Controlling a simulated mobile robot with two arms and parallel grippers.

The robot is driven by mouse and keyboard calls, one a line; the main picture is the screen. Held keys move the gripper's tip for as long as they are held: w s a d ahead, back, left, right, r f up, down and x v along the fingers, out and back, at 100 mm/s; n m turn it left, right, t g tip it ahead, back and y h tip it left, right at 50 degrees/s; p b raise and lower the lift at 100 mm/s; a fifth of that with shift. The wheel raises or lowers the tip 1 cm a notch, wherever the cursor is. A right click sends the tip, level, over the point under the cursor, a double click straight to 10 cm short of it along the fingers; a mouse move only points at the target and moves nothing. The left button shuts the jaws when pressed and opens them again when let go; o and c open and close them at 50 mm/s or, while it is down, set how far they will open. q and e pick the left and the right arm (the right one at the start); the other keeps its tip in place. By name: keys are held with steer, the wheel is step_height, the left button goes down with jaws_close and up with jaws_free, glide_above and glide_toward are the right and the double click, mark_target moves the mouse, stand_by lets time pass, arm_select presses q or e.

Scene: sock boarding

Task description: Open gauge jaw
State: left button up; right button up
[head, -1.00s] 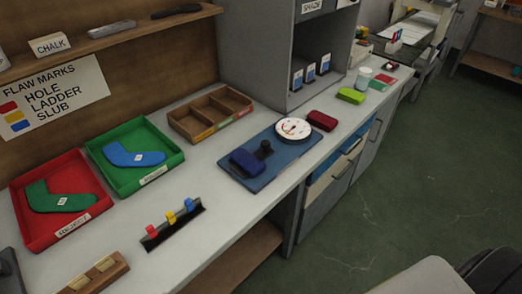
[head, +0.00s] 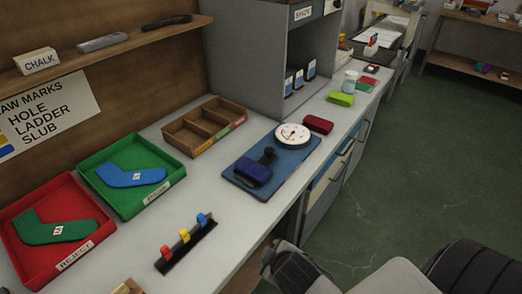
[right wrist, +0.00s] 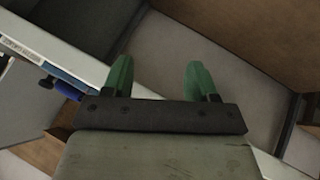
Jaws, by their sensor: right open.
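The gauge lies on the counter in the head view: a blue base plate (head: 240,184) with a white round dial (head: 292,136), a dark blue block (head: 253,171) at its near end and a black knob (head: 268,155) between them. Whether the block and the part beside it are apart is too small to tell. My right gripper (right wrist: 157,68) shows in the right wrist view with its two green fingers apart and nothing between them. It is not over the gauge in the head view. My left gripper is not in view.
A green tray (head: 125,214) with a blue sock and a red tray (head: 20,262) with a green sock are on the left. A clip rack (head: 187,246) stands near the front edge. A red block (head: 319,124) sits beyond the dial. A shelf cabinet (head: 240,60) stands behind.

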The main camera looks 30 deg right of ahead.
steer(key=w+a+r+n+t+y, duration=0.1)
steer(key=w+a+r+n+t, duration=0.1)
steer(key=w+r+n+t, duration=0.4)
steer(key=w+a+r+n+t+y, duration=0.15)
steer(key=r+n, duration=0.25)
steer(key=r, duration=0.4)
steer(key=w+a+r+n+t+y, duration=0.1)
steer(key=w+r+n+t, duration=0.4)
steer(key=r, duration=0.3)
steer(key=w+a+r+n+g+y, duration=0.2)
steer(key=a+r+n+y, duration=0.35)
steer(key=n+y, duration=0.7)
steer(key=n+g+h, duration=1.4)
steer(key=n+h, duration=0.2)
steer(key=n, duration=1.8)
glide_toward(270, 150)
steer(key=x, duration=0.9)
steer(key=shift+w+f+p, duration=0.1)
steer(key=shift+w+p, duration=0.05)
steer(key=shift+p, duration=0.15)
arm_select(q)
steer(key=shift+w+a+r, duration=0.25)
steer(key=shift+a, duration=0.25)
